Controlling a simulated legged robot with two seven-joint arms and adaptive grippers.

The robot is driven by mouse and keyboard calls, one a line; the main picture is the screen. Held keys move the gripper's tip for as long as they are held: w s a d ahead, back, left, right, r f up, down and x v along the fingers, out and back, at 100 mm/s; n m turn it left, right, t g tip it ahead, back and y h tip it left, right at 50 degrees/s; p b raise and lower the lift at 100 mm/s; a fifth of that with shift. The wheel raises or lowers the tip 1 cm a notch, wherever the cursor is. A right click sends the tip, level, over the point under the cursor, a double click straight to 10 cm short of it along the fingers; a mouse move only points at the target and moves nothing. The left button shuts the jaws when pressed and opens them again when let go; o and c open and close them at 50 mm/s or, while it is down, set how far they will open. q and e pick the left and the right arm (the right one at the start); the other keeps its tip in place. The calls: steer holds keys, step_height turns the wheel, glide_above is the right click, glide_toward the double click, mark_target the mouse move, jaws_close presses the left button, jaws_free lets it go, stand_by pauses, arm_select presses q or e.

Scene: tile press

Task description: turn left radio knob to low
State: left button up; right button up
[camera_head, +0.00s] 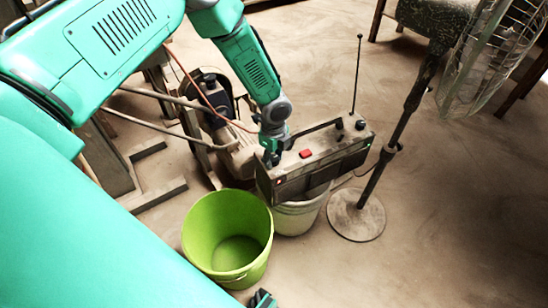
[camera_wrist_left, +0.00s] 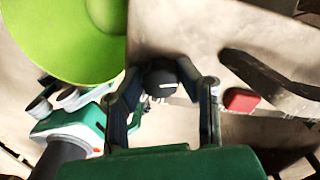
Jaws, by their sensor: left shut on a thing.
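The radio (camera_head: 325,158) is a dusty box with a dark front, a black carry handle, a red button (camera_head: 305,154) and a raised antenna. It sits on top of a pale bucket. My left gripper (camera_head: 272,155) comes down over the radio's left end and hides the left knob in the head view. In the left wrist view the left knob (camera_wrist_left: 160,80) is black with a short white mark, between the fingers of my left gripper (camera_wrist_left: 170,86), which is shut on it. Only a small part of my right gripper (camera_head: 262,299) shows at the bottom edge; its fingers are unclear.
A lime green bucket (camera_head: 203,222) stands left of the pale bucket (camera_head: 298,217). A standing fan (camera_head: 488,62) with a round base (camera_head: 356,215) is close to the radio's right. Machinery with a hose (camera_head: 212,97) stands behind on the left.

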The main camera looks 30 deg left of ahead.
arm_select(q)
steer(key=n+p, duration=0.1)
steer(key=n, duration=0.5)
steer(key=shift+w+n+p, duration=0.1)
steer(key=shift+n+p, duration=0.2)
steer(key=shift+n, duration=0.1)
steer(key=n, duration=0.3)
steer(key=shift+n+p, duration=0.3)
steer(key=shift+n, duration=2.1)
steer(key=o, duration=1.1)
steer(key=shift+o, duration=0.2)
